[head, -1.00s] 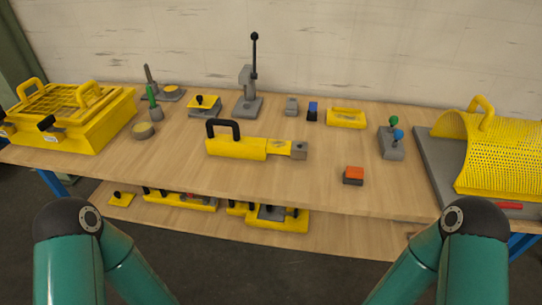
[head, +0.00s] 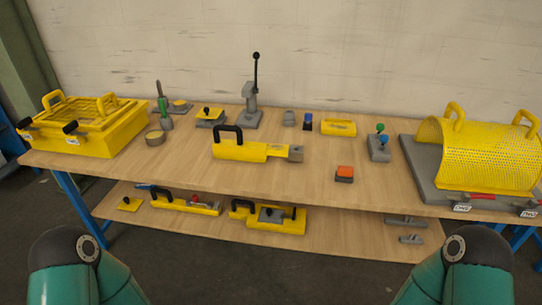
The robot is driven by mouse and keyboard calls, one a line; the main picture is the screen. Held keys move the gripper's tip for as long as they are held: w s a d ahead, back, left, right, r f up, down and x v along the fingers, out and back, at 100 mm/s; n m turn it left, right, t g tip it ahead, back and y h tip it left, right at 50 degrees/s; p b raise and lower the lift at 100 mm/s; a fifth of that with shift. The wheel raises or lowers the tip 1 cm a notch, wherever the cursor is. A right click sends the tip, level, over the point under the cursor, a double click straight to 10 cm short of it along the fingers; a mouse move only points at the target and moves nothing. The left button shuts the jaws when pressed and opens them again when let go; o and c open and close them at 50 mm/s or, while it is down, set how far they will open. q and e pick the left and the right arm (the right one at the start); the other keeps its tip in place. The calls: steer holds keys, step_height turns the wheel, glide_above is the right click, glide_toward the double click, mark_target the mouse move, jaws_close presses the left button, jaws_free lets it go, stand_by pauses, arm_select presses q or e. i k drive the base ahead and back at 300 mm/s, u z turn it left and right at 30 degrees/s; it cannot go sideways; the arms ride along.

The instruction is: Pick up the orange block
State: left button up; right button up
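The orange block (head: 345,171) is a small block with an orange top and a dark grey lower part. It sits on the wooden table top, right of the middle and near the front edge. Nothing touches it. My two arms show only as dark joints and green links at the lower left and lower right corners. Neither gripper is in view.
A yellow tool with a black handle (head: 240,150) lies left of the block. A grey stand with green and blue knobs (head: 379,148) stands behind it to the right. A yellow perforated guard (head: 478,155) is at the right end. A lower shelf (head: 335,233) holds several tools.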

mark_target(344, 174)
steer(key=u, duration=0.15)
steer(key=i, duration=0.95)
steer(key=z, duration=0.05)
